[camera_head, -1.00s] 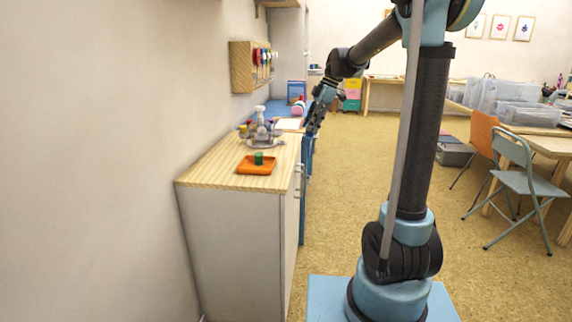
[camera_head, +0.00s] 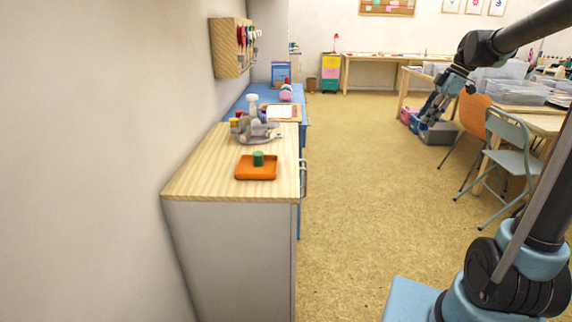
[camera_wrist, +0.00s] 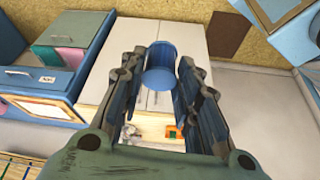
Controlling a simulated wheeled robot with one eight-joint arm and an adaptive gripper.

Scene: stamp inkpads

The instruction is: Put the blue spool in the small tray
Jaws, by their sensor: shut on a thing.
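My gripper (camera_wrist: 161,58) is shut on the blue spool (camera_wrist: 160,76), which shows as a blue cylinder between the fingertips in the wrist view. In the head view, my gripper (camera_head: 430,112) is out over open floor, right of the wooden-topped cabinet; the spool is too small to make out there. A small orange tray (camera_head: 243,175) lies on the near part of the cabinet top. A green spool (camera_head: 258,158) stands upright in it. The gripper is well apart from the tray.
A grey stand with several small items (camera_head: 263,136) is behind the tray on the cabinet top (camera_head: 205,180). A wall rack (camera_head: 231,48) hangs above. Folding chairs (camera_head: 510,155) and a table with clear bins (camera_head: 515,92) are at right. Floor between is clear.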

